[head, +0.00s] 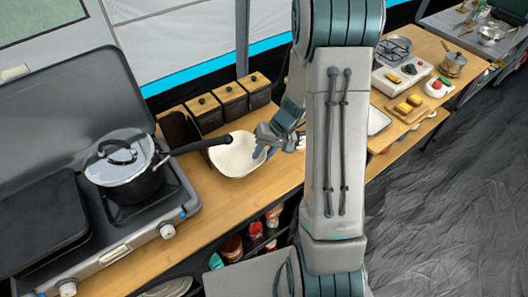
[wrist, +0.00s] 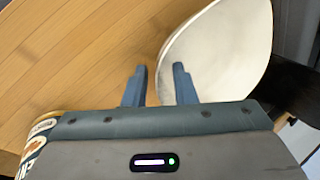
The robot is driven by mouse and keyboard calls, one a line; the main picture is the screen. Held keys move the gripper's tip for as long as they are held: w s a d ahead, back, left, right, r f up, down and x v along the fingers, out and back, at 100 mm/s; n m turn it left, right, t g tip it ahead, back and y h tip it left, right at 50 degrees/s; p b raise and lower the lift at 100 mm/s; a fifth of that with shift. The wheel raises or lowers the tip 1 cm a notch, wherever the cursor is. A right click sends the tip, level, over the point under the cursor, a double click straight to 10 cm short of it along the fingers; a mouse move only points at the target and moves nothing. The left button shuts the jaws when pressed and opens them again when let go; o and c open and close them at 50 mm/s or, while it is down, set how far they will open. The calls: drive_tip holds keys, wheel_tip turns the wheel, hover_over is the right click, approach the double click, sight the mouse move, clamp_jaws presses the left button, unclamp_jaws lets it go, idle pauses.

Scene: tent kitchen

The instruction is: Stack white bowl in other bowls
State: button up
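The white bowl (head: 236,158) stands on the wooden counter, right of the stove, below the dark canisters. In the wrist view the bowl (wrist: 222,45) fills the upper right, its rim running down between my fingers. My gripper (head: 264,142) is at the bowl's right side in the head view. In the wrist view my gripper (wrist: 159,68) is open, with the left finger outside the rim and a gap to it. The right finger overlaps the bowl; contact cannot be told. I cannot make out a stack of other bowls in either view.
A lidded pot (head: 122,168) on the stove points its dark handle (head: 200,146) over the bowl's rim. Several dark canisters with wooden lids (head: 229,92) stand behind. A printed can (wrist: 38,142) is close at my gripper's lower left. Bare counter (wrist: 70,50) lies left of the bowl.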

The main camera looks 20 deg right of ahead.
drive_tip(key=shift+d+r, duration=0.15)
drive_tip(key=shift+r, duration=0.3)
drive_tip(key=w+v, duration=0.1)
drive_tip(key=v, duration=1)
drive_tip(key=s+a+r+t+h, duration=0.1)
drive_tip(key=s+a+r+h, duration=0.1)
drive_tip(key=s+r, duration=0.3)
drive_tip(key=s+a+r+n+t+h, duration=0.1)
drive_tip(key=s+a+r, duration=0.4)
drive_tip(key=s, duration=0.5)
drive_tip(key=shift+s+a+r+n+h, duration=0.15)
drive_tip(key=shift+s+n+h, duration=0.2)
drive_tip(key=shift+h, duration=0.55)
drive_tip(key=shift+o, duration=0.4)
drive_tip(key=shift+s+r+t, duration=0.1)
drive_tip(key=shift+s+t, duration=0.3)
drive_tip(key=shift+s, duration=0.25)
